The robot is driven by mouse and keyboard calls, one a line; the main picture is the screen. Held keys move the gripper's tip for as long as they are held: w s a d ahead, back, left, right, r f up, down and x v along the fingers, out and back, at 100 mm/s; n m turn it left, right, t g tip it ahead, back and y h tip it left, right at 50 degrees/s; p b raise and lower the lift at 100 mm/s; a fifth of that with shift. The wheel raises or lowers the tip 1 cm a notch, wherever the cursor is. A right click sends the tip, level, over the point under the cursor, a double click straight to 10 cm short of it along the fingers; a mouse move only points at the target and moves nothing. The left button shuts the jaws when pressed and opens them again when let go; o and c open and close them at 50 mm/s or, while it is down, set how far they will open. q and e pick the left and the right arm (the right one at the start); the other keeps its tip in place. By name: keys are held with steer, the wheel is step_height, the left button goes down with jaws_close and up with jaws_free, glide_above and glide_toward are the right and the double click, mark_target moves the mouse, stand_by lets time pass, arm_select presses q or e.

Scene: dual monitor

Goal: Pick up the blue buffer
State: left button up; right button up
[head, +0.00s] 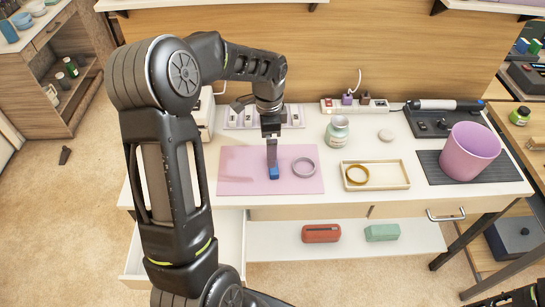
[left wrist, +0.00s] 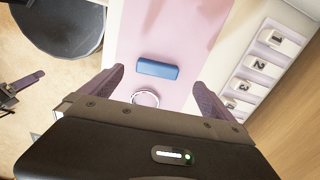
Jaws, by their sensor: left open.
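The blue buffer (head: 274,173) is a small blue block lying on the pink mat (head: 235,180) on the desk. My left gripper (head: 272,160) points down over it in the head view and hides part of it. In the left wrist view the whole buffer (left wrist: 157,68) shows beyond and between the two fingers of the left gripper (left wrist: 159,80). The left gripper is open and nothing is in it. Part of what looks like my right gripper (left wrist: 22,84) shows at the left edge of the left wrist view; its opening is unclear.
A grey ring (head: 304,168) lies on the mat right of the buffer. Further right are a tray (head: 390,184) with a yellow ring, a jar (head: 337,131) and a pink bin (head: 468,153). Numbered blocks (left wrist: 258,62) stand behind the mat. A drawer (head: 232,245) is open below the desk.

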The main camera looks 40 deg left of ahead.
arm_select(q)
steer(key=shift+s+d+r, duration=0.1)
steer(key=shift+s, duration=0.05)
steer(key=shift+f, duration=1.4)
step_height(320, 180, down, 5)
steer(key=shift+f+p, duration=0.1)
steer(key=shift+p, duration=0.55)
steer(key=shift+c, duration=0.3)
steer(key=c, duration=1.2)
